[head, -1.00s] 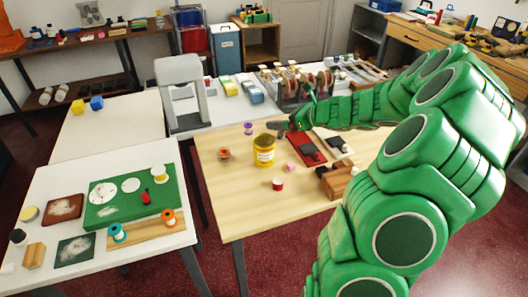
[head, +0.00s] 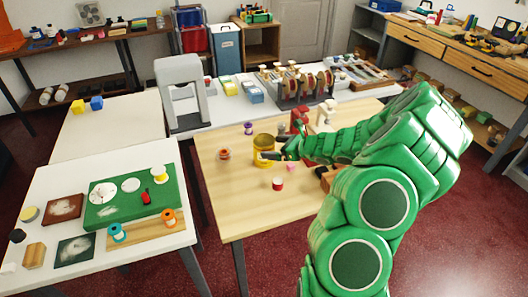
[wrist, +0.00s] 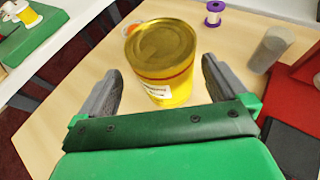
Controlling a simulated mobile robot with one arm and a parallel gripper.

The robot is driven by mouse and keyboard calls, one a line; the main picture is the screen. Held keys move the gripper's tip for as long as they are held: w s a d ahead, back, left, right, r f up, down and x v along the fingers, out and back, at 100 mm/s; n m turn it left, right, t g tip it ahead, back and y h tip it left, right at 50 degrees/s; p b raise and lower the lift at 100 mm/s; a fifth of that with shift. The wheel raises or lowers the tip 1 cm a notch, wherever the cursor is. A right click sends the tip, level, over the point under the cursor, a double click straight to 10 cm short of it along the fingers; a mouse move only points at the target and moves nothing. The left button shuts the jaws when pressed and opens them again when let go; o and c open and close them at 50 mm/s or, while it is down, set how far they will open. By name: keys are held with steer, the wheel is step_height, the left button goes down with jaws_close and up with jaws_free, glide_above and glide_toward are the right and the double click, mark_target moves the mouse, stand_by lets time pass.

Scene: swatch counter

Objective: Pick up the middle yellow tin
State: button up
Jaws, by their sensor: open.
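A yellow tin (head: 263,142) with a gold lid and a white label stands upright on the light wooden table (head: 235,195). It is the only such tin I can make out. My gripper (head: 274,154) is at its right side, partly covering its lower part in the head view. In the wrist view the tin (wrist: 163,52) shows ahead, between the lines of my two grey fingers. My gripper (wrist: 161,72) is open and empty, with a gap on each side of the tin. I cannot tell whether the fingertips reach past its near wall.
A red cup-like piece (head: 278,183) and a small pink block (head: 291,167) lie near the tin.

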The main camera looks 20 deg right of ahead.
mark_target(264, 145)
steer(key=shift+x, duration=2.7)
steer(key=shift+w+r, duration=0.15)
steer(key=shift+d, duration=0.1)
steer(key=c, duration=1.2)
steer(key=shift+r, duration=0.1)
